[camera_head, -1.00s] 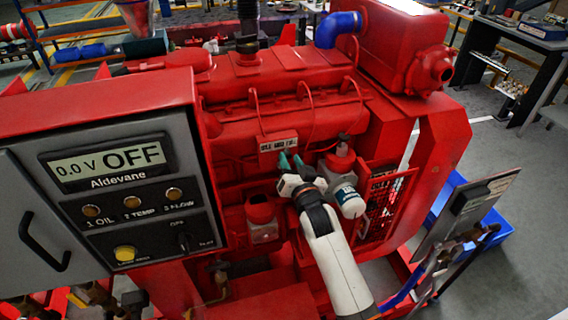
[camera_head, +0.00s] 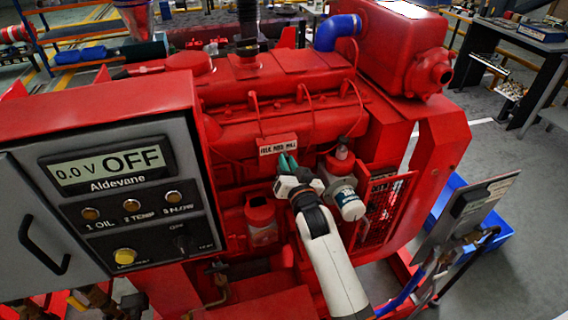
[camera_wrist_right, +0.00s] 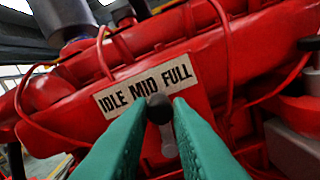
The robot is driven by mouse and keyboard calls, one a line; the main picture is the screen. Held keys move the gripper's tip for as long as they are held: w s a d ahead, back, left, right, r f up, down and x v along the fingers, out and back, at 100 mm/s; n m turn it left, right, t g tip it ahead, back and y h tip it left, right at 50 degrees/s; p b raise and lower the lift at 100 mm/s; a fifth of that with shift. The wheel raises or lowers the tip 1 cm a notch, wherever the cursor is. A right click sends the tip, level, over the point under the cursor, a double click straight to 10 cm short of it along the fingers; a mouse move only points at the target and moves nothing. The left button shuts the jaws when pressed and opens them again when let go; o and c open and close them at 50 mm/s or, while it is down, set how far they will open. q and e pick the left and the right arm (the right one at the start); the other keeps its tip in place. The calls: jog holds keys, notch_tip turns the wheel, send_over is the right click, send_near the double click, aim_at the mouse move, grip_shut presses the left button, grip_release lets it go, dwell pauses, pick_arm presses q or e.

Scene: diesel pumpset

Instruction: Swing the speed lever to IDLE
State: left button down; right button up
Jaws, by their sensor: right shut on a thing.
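The speed lever (camera_wrist_right: 166,132) is a short grey arm with a round black knob on the red engine. Its knob is just below the word MID on the pale IDLE MID FULL plate (camera_wrist_right: 146,84). The plate also shows in the head view (camera_head: 278,145), where the lever is hidden by the gripper. My right gripper (camera_head: 287,163) has green fingers and reaches in from the lower right. In the right wrist view its fingertips (camera_wrist_right: 158,107) are shut on the lever at the knob, one on each side. My left gripper is out of view.
A grey control panel (camera_head: 122,245) reading OFF stands to the left. A white-and-red filter (camera_head: 347,200) is close to the right of my gripper. Thin red pipes (camera_head: 305,92) arch above the plate. A blue tray (camera_head: 487,238) lies on the floor at right.

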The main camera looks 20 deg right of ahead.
jog(key=shift+a, duration=0.8)
dwell(0.4)
jog(key=shift+a, duration=0.4)
jog(key=shift+a+f, duration=0.15)
jog(key=shift+a, duration=0.2)
jog(key=shift+s, duration=0.1)
jog(key=shift+a+f, duration=0.1)
jog(key=shift+a, duration=0.1)
